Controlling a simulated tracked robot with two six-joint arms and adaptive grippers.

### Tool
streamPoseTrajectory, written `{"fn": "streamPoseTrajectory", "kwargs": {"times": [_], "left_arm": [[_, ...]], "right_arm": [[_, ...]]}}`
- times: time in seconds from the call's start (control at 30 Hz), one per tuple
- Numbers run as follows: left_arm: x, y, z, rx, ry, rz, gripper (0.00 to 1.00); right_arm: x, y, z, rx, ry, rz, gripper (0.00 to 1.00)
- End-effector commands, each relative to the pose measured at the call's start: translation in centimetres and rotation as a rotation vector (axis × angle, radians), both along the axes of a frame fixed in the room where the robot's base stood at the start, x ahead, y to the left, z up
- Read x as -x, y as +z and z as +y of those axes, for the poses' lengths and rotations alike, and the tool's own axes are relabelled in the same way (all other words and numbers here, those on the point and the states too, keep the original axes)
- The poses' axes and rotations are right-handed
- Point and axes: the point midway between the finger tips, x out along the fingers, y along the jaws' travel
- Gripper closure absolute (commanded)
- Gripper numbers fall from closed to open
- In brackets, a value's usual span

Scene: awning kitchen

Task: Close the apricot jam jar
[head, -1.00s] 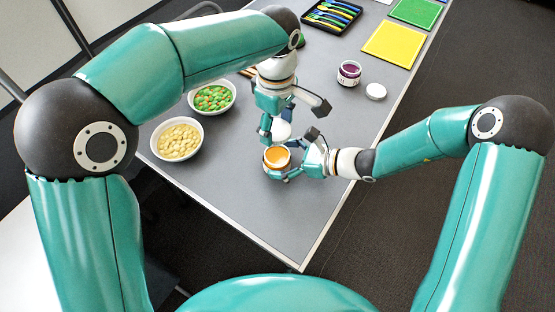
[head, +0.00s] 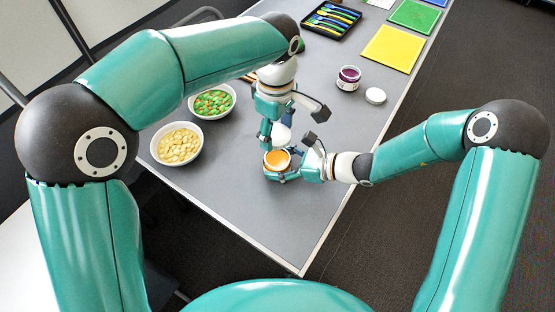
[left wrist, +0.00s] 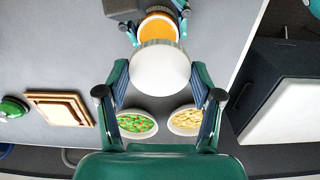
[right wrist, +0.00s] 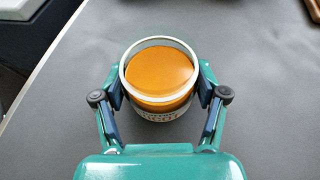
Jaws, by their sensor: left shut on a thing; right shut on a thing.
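The apricot jam jar (head: 277,160) is open, with orange jam inside and a pale rim. It stands upright near the front of the table, and its open mouth shows in the right wrist view (right wrist: 160,75). My right gripper (right wrist: 160,95) is shut around the jar's sides. My left gripper (left wrist: 160,85) is shut on a round white lid (left wrist: 159,70). In the head view the lid (head: 283,134) is held tilted, above and behind the jar, apart from it as far as I can see. The left gripper's fingertips are partly hidden in the head view.
Bowls of pale nuts (head: 177,143) and green-orange pieces (head: 213,101) stand left on the table. A purple jam jar (head: 348,78) with a loose white lid (head: 375,95) stands at the back right. A yellow board (head: 393,48) and cutlery tray (head: 331,20) lie farther back.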

Motion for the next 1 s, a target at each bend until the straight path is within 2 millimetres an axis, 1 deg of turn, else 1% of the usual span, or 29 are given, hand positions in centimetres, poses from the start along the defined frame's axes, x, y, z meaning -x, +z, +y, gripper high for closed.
{"fn": "streamPoseTrajectory", "kwargs": {"times": [0.23,0.37,0.87,1.0], "left_arm": [[-0.2,-3.4,-0.1,-0.003,0.001,0.005,0.48],[-0.3,-4.6,-0.1,-0.002,0.001,0.002,0.48],[-0.3,-4.7,-0.1,-0.001,0.001,0.002,0.48],[-0.3,-5.0,-0.1,-0.002,0.001,0.002,0.48]], "right_arm": [[0.0,0.0,0.0,0.0,0.0,0.0,0.91],[0.0,0.0,0.0,0.0,0.0,0.0,0.91],[0.0,0.0,0.0,0.0,0.001,0.0,0.91],[0.0,0.0,0.1,0.0,0.001,0.0,0.91]]}}
